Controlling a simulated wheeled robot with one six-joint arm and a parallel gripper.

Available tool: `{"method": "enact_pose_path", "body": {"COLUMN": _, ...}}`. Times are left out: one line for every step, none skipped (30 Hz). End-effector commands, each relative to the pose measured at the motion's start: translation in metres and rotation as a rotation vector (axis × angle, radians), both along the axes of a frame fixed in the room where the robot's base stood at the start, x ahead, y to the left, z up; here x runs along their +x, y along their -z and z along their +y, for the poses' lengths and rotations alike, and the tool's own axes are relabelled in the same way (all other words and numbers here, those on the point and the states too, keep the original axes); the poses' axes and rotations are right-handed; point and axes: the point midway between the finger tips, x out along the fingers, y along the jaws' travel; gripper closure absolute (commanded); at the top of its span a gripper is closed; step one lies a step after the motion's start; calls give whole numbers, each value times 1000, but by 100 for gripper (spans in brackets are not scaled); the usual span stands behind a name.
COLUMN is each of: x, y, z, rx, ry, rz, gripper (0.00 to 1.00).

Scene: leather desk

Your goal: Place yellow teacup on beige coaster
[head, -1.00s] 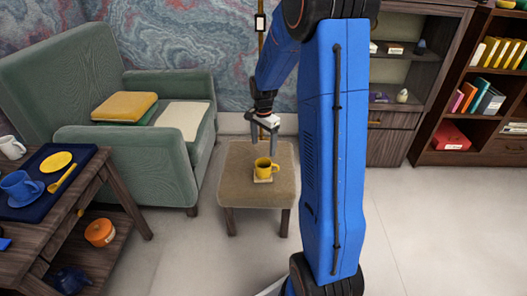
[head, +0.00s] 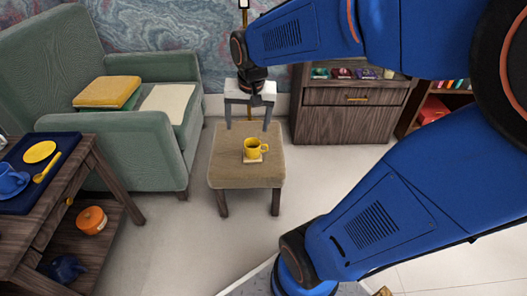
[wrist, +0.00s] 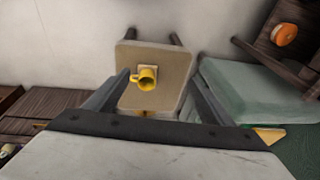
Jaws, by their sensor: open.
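The yellow teacup (head: 252,147) stands upright on the beige coaster (head: 253,160), on top of the small brown ottoman table (head: 228,165). In the wrist view the teacup (wrist: 148,79) shows beyond my fingertips, with a corner of the coaster beside it. The cup hides most of the coaster. My gripper (head: 249,128) is open and empty, above and behind the cup in the head view, apart from it. In the wrist view its two fingers (wrist: 160,78) are spread wide.
A green armchair (head: 110,140) with cushions stands to the left. At the lower left, a dark wooden table carries a blue tray (head: 75,142) with a yellow plate (head: 39,152), a yellow spoon and a blue cup. A wooden cabinet (head: 340,125) stands behind. Floor around the ottoman is clear.

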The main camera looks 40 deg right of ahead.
Motion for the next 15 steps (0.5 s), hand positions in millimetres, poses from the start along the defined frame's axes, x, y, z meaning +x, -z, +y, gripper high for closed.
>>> {"method": "enact_pose_path", "body": {"x": -14, "y": -7, "z": 6, "rx": -11, "ry": -46, "rz": -19, "gripper": 24}}
{"method": "enact_pose_path", "body": {"x": -21, "y": -9, "z": 9, "rx": -17, "ry": -75, "rz": -26, "gripper": 24}}
{"method": "enact_pose_path", "body": {"x": -31, "y": -12, "z": 13, "rx": -26, "ry": -112, "rz": -38, "gripper": 24}}
{"method": "enact_pose_path", "body": {"x": -38, "y": -15, "z": 16, "rx": -33, "ry": -140, "rz": -46, "gripper": 24}}
{"method": "enact_pose_path", "body": {"x": -45, "y": -16, "z": 19, "rx": -41, "ry": -168, "rz": -53, "gripper": 24}}
{"method": "enact_pose_path", "body": {"x": -55, "y": -18, "z": 22, "rx": -50, "ry": -205, "rz": -64, "gripper": 24}}
{"method": "enact_pose_path", "body": {"x": -63, "y": -20, "z": 25, "rx": -58, "ry": -232, "rz": -72, "gripper": 24}}
{"method": "enact_pose_path", "body": {"x": -70, "y": -21, "z": 27, "rx": -65, "ry": -260, "rz": -80, "gripper": 24}}
{"method": "enact_pose_path", "body": {"x": -80, "y": -23, "z": 30, "rx": -76, "ry": -297, "rz": -90, "gripper": 24}}
{"method": "enact_pose_path", "body": {"x": -87, "y": -23, "z": 32, "rx": -84, "ry": -325, "rz": -99, "gripper": 24}}
{"method": "enact_pose_path", "body": {"x": -94, "y": -24, "z": 34, "rx": -91, "ry": -352, "rz": -107, "gripper": 24}}
{"method": "enact_pose_path", "body": {"x": -103, "y": -24, "z": 37, "rx": -102, "ry": -386, "rz": -116, "gripper": 24}}
{"method": "enact_pose_path", "body": {"x": -109, "y": -25, "z": 38, "rx": -110, "ry": -411, "rz": -124, "gripper": 24}}
{"method": "enact_pose_path", "body": {"x": -115, "y": -25, "z": 40, "rx": -117, "ry": -434, "rz": -131, "gripper": 24}}
{"method": "enact_pose_path", "body": {"x": -123, "y": -24, "z": 41, "rx": -126, "ry": -463, "rz": -138, "gripper": 24}}
